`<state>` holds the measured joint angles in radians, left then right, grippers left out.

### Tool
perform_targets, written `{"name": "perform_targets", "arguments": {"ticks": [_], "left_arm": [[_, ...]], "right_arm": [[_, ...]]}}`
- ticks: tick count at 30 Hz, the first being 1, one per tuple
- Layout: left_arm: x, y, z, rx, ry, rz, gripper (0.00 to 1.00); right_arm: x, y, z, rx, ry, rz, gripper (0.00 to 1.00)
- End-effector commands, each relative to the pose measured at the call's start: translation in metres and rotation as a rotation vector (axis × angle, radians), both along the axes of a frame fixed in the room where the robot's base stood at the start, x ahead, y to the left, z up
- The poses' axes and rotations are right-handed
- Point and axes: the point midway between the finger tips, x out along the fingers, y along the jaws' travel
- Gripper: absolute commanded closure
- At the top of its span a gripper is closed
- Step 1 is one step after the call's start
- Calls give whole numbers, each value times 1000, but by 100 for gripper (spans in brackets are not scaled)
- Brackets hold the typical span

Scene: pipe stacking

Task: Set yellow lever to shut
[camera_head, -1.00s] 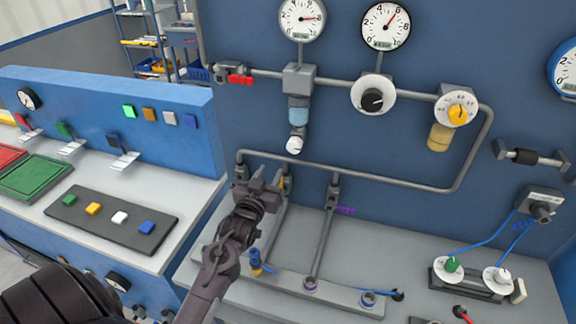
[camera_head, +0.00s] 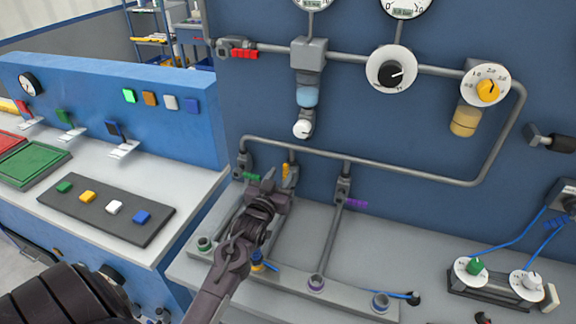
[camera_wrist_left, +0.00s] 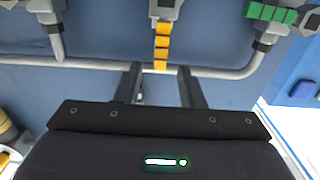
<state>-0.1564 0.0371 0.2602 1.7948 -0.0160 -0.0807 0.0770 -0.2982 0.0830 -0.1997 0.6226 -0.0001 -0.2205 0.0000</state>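The yellow lever (camera_head: 285,170) is on the middle of three valves on the lower pipe. It points along its vertical pipe, and the wrist view shows its segmented handle (camera_wrist_left: 161,45) upright in the picture. My left gripper (camera_head: 280,181) is just in front of it, partly hiding the valve. In the left wrist view the gripper's two fingers (camera_wrist_left: 159,78) are apart, with the lever's end ahead of the gap between them. I see no contact. My right gripper is not in view.
A green lever (camera_head: 248,176) on the left valve and a purple lever (camera_head: 356,203) on the right valve both lie crosswise to their pipes. The grey pipe (camera_head: 400,173) runs behind. A red lever (camera_head: 244,54) is on the upper pipe. A button panel (camera_head: 110,221) stands at left.

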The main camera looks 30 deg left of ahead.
Motion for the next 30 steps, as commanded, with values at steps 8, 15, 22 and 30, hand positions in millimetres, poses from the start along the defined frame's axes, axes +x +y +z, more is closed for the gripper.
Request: {"name": "perform_targets", "arguments": {"ticks": [8, 15, 22, 30], "left_arm": [[45, 11, 4, 0, -1, 0, 65], [61, 14, 2, 0, 1, -1, 65], [62, 15, 1, 0, 0, 0, 65], [62, 15, 1, 0, 0, 0, 96]], "right_arm": [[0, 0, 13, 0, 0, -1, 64], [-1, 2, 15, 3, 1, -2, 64], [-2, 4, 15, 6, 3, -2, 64], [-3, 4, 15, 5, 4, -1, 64]]}}
